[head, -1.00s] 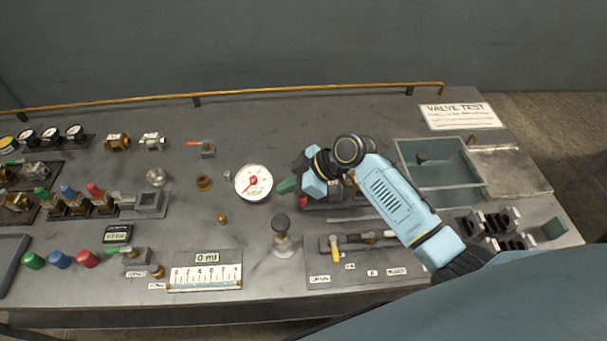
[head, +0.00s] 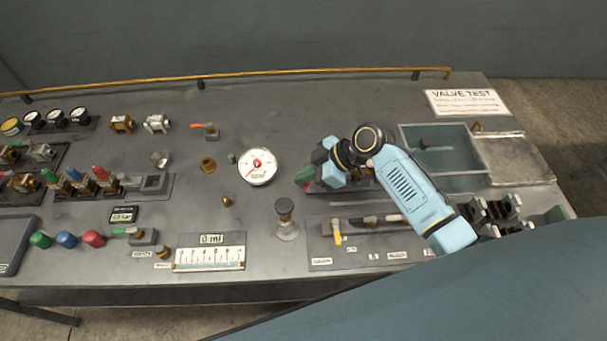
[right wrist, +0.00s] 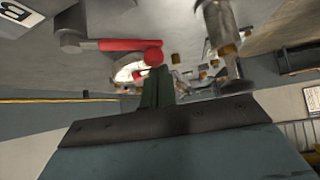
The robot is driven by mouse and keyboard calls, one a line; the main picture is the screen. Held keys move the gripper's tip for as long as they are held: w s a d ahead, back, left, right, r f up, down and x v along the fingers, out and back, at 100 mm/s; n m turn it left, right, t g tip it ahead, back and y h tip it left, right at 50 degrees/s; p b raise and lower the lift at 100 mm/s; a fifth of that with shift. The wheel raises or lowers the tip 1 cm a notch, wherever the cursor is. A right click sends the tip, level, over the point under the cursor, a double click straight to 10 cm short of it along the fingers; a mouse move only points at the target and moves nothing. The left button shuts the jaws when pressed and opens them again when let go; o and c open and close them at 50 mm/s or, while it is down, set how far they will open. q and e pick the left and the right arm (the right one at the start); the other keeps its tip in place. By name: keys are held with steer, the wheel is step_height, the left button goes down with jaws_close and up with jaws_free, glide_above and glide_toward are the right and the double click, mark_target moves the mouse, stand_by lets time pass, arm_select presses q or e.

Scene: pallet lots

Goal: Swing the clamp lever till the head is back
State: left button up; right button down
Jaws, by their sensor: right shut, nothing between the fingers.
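A red lever with a ball end (right wrist: 125,45) shows in the right wrist view, joined to a grey pivot at its left. In the head view only a bit of red (head: 309,187) shows beside my gripper; my arm hides most of the clamp, and I cannot make out its head. My right gripper (head: 303,177) is shut and empty, its green fingers close to the lever. In the right wrist view the fingers (right wrist: 157,86) are together just beside the ball; I cannot tell whether they touch it. My left gripper is not in view.
A dark-knobbed post (head: 285,220) stands left of my right arm, and a round gauge (head: 257,167) stands beyond it. A panel with a yellow lever (head: 337,233) lies in front. An open basin (head: 412,160) is at the right. Free bench lies behind the gauge.

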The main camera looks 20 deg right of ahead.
steer(key=shift+s+d+n+g+b, duration=0.3)
steer(key=shift+n+g+b, duration=0.2)
steer(key=shift+n, duration=0.1)
steer(key=s+d+n+g+b, duration=0.1)
steer(key=n+b, duration=0.1)
steer(key=s+d+n+g+b, duration=0.1)
steer(key=d+n+g+b, duration=0.1)
steer(key=shift+s+d+y, duration=0.1)
steer(key=shift+y, duration=0.3)
steer(key=shift+d, duration=0.1)
stand_by(0.4)
steer(key=shift+b, duration=0.3)
